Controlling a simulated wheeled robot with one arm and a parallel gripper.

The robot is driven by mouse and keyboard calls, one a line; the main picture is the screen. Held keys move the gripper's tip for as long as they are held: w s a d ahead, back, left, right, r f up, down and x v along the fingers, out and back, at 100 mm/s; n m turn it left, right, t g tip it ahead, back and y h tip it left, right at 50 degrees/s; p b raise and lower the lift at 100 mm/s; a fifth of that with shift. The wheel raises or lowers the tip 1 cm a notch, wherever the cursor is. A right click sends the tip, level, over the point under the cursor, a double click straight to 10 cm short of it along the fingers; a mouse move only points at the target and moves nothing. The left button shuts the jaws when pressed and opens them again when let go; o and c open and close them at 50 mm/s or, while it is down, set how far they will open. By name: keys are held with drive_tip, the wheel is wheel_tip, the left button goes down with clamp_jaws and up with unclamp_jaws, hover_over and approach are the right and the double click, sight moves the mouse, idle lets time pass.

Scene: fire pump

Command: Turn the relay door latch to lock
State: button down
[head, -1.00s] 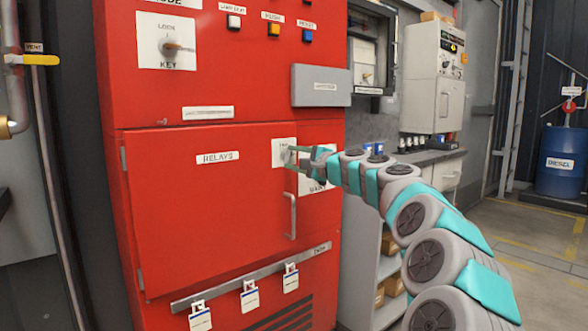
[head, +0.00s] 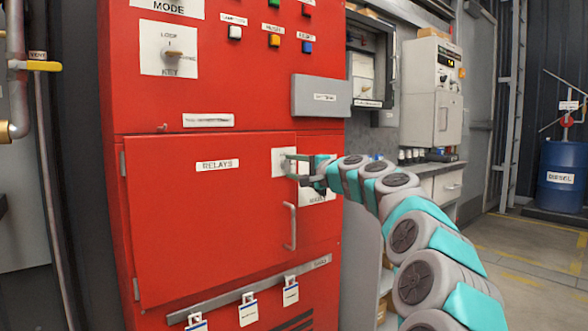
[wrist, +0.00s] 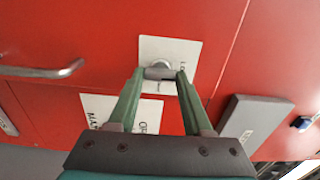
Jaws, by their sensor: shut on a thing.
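The relay door (head: 215,220) is a red panel labelled RELAYS on the red cabinet, and it looks shut. Its latch (wrist: 161,72) is a small grey knob on a white plate (wrist: 185,50) at the door's upper right edge. My gripper (head: 288,162) reaches in from the right at the plate. In the wrist view my gripper's green fingers (wrist: 160,76) are shut on the latch, one on each side of it. The plate's lettering is partly hidden, so the latch's exact setting is hard to read.
A metal door handle (head: 290,226) stands out below the latch. A grey box (head: 321,96) juts from the cabinet above my arm. Several white tags (head: 248,309) hang on a rail below the door. Open floor (head: 530,250) lies to the right.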

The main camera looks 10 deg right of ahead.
drive_tip(key=shift+c, duration=1.6)
unclamp_jaws()
drive_tip(key=shift+s+d+r, duration=0.1)
drive_tip(key=shift+s+d, duration=0.25)
drive_tip(key=shift+s, duration=0.3)
drive_tip(key=v, duration=0.6)
drive_tip(key=shift+s, duration=0.2)
